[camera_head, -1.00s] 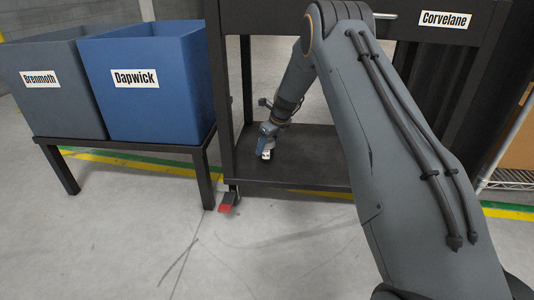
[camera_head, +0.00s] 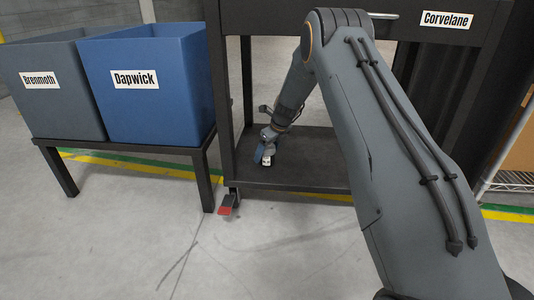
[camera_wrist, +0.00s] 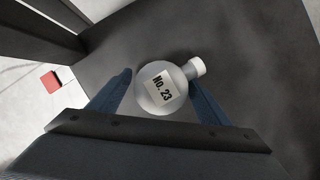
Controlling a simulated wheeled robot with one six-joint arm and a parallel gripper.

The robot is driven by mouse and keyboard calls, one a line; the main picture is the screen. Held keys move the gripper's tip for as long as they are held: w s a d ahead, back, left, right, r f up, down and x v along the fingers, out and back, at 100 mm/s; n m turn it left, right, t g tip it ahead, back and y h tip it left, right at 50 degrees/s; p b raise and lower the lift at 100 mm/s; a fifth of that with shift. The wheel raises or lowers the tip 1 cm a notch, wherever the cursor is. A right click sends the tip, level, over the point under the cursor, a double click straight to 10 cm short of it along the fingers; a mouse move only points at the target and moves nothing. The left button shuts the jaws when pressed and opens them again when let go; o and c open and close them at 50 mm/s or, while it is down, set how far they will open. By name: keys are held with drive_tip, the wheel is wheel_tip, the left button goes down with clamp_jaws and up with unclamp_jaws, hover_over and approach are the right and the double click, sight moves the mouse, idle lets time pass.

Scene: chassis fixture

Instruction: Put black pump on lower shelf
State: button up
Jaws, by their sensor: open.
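A rounded pale grey object (camera_wrist: 160,88) with a white nozzle or cap (camera_wrist: 195,67) and a label "No. 23" stands between my fingers in the wrist view. I see no clearly black pump; this object's lower part is hidden from above. My gripper (camera_wrist: 160,79) is open, with one blue finger on each side of the object. In the head view my gripper (camera_head: 264,156) is low over the lower shelf (camera_head: 315,172) of the dark cart, near its left front corner. A small white part shows at its tip. The dark shelf also fills much of the wrist view (camera_wrist: 245,60).
The cart's top, labelled "Corvelane" (camera_head: 447,20), and its left post (camera_head: 222,110) frame the shelf opening. A red caster pedal (camera_head: 226,210) is at the cart's foot. Grey "Brenmoth" (camera_head: 60,105) and blue "Dapwick" (camera_head: 150,110) bins stand on a bench at left.

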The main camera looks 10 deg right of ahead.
drive_tip(key=p+v, duration=0.7)
drive_tip(key=v, duration=0.5)
drive_tip(key=s+a+r+n+g, duration=0.1)
drive_tip(key=s+a+r+n, duration=0.7)
drive_tip(key=s+a, duration=0.35)
drive_tip(key=s+a+r+n+g, duration=0.1)
drive_tip(key=s+a+r+n, duration=0.75)
drive_tip(key=s+a, duration=0.3)
drive_tip(key=s+a+r+n, duration=0.15)
drive_tip(key=s+n, duration=0.25)
drive_tip(key=s, duration=0.4)
drive_tip(key=s+a+r+n, duration=0.1)
drive_tip(key=s+a+n, duration=0.1)
drive_tip(key=s+n, duration=0.45)
drive_tip(key=s+d+n+g+h, duration=0.1)
drive_tip(key=s+d+n, duration=0.2)
drive_tip(key=s+n, duration=0.6)
drive_tip(key=s, duration=1.1)
drive_tip(key=shift+s+n+g, duration=0.3)
drive_tip(key=shift+s+n, duration=0.1)
drive_tip(key=shift+d+r+m+p, duration=0.15)
drive_tip(key=shift+r+m+p, duration=0.25)
drive_tip(key=shift+r+p, duration=0.5)
